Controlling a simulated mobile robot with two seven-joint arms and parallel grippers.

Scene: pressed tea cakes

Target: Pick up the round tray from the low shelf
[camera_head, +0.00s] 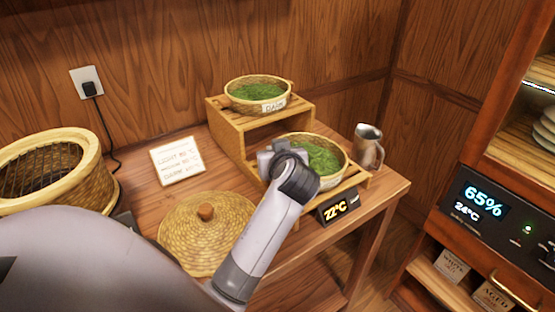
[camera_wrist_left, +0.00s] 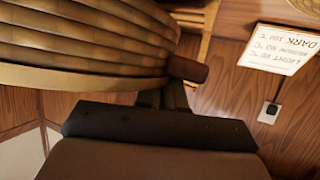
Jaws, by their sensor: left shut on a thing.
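The round tray on the low shelf (camera_head: 334,181) is a woven bamboo basket holding green tea leaves, on the lower step of the wooden stand (camera_head: 235,135). My left gripper (camera_head: 272,155) is at its left side, shut on the tray's edge by the handle. My arm hides the tray's front left part. In the left wrist view the ribbed tray wall (camera_wrist_left: 85,45) fills the upper left, and a dark brown handle (camera_wrist_left: 188,70) sits right at the fingers. I cannot tell whether the tray is off the shelf. My right gripper is not in view.
A second tray (camera_head: 258,92) labelled DARK stands on the upper step. A woven lid (camera_head: 207,235), a sign (camera_head: 177,161) and a large basket (camera_head: 85,185) are at left.

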